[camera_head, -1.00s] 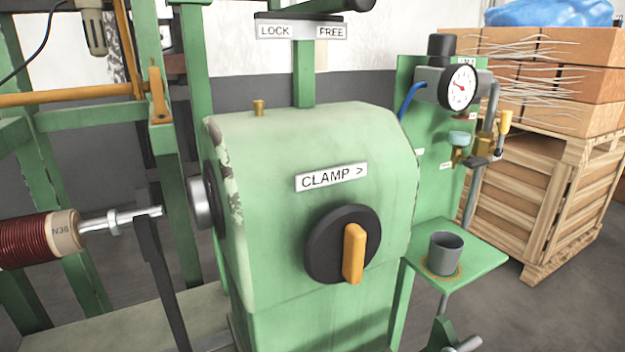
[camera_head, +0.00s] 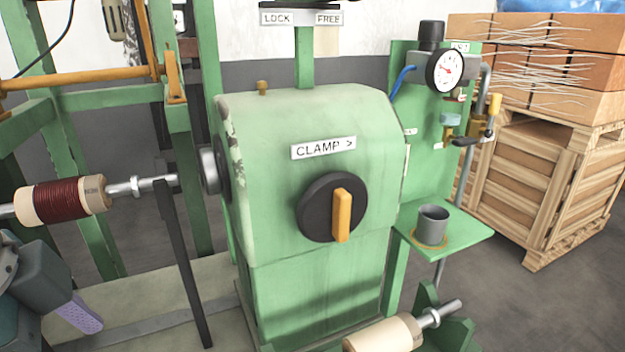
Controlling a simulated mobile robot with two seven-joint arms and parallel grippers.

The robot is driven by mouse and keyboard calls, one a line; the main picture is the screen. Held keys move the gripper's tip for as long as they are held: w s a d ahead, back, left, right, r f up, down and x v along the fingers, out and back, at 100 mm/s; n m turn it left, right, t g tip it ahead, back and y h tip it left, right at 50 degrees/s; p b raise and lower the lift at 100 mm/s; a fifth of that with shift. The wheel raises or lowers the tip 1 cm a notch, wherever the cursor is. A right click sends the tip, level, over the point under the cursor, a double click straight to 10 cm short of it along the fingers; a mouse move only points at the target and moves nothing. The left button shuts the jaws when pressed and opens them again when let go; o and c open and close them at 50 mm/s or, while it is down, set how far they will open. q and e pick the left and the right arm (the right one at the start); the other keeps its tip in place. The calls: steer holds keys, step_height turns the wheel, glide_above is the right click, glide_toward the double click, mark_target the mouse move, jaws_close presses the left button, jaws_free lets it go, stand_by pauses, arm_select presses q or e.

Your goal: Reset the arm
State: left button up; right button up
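Part of my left arm with its gripper (camera_head: 78,312) shows at the lower left in the head view. One pale purple finger pad points down and right, below the wound coil. The other finger is not visible, so I cannot tell its opening. My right arm and gripper are out of view. The coil (camera_head: 62,200), dark red wire on a tan core, sits on a metal shaft left of the green machine (camera_head: 315,270). The machine's black dial (camera_head: 318,222) has an upright orange handle (camera_head: 341,214), under a "CLAMP >" label.
A second tan core (camera_head: 385,336) on a metal shaft lies at the bottom edge, partly cut off. A grey cup (camera_head: 432,226) stands on a green side shelf (camera_head: 470,240). A pressure gauge (camera_head: 446,71) is above it. Wooden crates (camera_head: 545,185) stand at the right.

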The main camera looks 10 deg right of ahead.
arm_select(q)
steer(key=s+a+f+n+t+y, duration=0.1)
steer(key=s+a+n, duration=0.1)
steer(key=s+n, duration=0.55)
steer(key=s+a+f+n, duration=0.15)
steer(key=s+n, duration=0.25)
steer(key=s, duration=0.6)
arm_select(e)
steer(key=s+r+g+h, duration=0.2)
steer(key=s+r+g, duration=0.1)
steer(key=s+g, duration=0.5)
arm_select(q)
step_height(320, 180, up, 38)
steer(key=p, duration=3.8)
steer(key=shift+w+a+r+p, duration=0.25)
steer(key=shift+w+p, duration=0.15)
steer(key=shift+w, duration=0.05)
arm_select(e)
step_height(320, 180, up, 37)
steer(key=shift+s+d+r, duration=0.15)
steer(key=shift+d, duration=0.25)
